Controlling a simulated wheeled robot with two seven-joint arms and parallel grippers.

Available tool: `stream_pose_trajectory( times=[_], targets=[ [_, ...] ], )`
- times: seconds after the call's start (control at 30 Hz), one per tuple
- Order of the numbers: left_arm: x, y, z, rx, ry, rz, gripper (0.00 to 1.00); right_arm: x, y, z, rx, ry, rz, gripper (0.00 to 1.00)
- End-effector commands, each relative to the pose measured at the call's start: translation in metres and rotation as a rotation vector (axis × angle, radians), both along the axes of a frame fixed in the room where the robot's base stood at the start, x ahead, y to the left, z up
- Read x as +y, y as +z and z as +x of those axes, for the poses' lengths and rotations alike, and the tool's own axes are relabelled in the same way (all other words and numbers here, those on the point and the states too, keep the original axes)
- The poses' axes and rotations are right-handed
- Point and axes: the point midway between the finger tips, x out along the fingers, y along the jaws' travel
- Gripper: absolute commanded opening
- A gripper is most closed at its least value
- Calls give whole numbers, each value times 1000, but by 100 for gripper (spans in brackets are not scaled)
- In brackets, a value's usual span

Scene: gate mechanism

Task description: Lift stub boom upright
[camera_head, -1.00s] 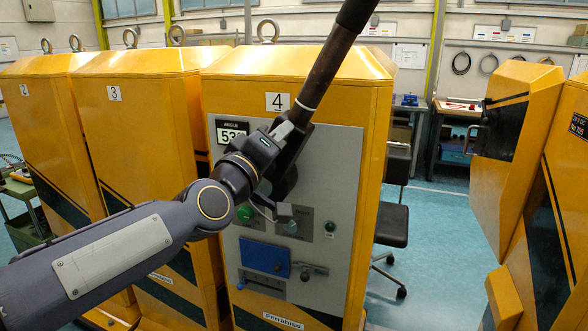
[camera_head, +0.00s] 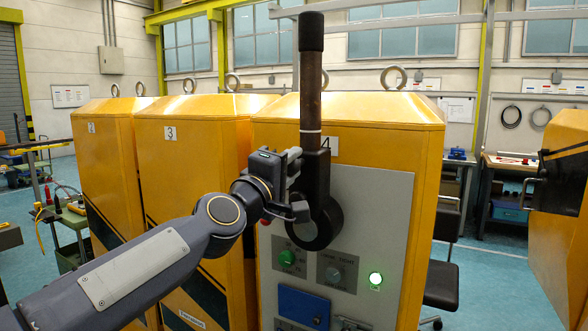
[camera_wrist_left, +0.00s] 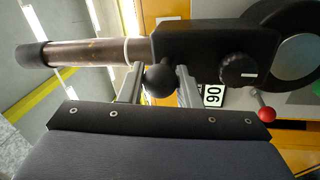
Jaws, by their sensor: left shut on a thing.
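The stub boom (camera_head: 311,95) stands upright in the head view, a brown tube with a black end cap above a black hub (camera_head: 318,222) on the grey panel of cabinet 4. It also shows in the left wrist view (camera_wrist_left: 90,52), lying across the picture. My left gripper (camera_head: 297,188) is beside the boom's black lower block. In the left wrist view its two fingers are shut around a black ball knob (camera_wrist_left: 160,81) on that block. The angle display (camera_wrist_left: 212,95) seems to read 90. My right gripper is not in view.
The grey panel (camera_head: 385,225) carries a lit green lamp (camera_head: 375,279), a green button (camera_head: 287,258) and a blue cover (camera_head: 303,307). A red ball knob (camera_wrist_left: 266,114) is near the hub. Yellow cabinets (camera_head: 190,190) stand at left, another (camera_head: 562,210) at right, and a chair (camera_head: 441,285) behind.

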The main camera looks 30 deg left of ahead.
Motion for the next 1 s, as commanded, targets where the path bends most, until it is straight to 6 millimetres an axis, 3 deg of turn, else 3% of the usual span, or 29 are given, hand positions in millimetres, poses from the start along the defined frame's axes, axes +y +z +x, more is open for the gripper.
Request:
stream_pose_trajectory(
  times=[0.27, 0.3, 0.47, 0.77, 1.0],
  targets=[
    [3, 2, -1, -5, 6, -6, 0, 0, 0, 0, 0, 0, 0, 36],
    [3, 2, -1, -4, 6, -6, 32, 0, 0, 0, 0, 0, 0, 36],
    [2, 1, 0, -3, 5, -5, 50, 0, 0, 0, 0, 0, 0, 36],
    [1, 0, -3, -1, 2, -5, 50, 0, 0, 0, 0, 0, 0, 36],
    [3, -6, -38, -3, 4, -6, 50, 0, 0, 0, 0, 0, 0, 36]
  ],
)
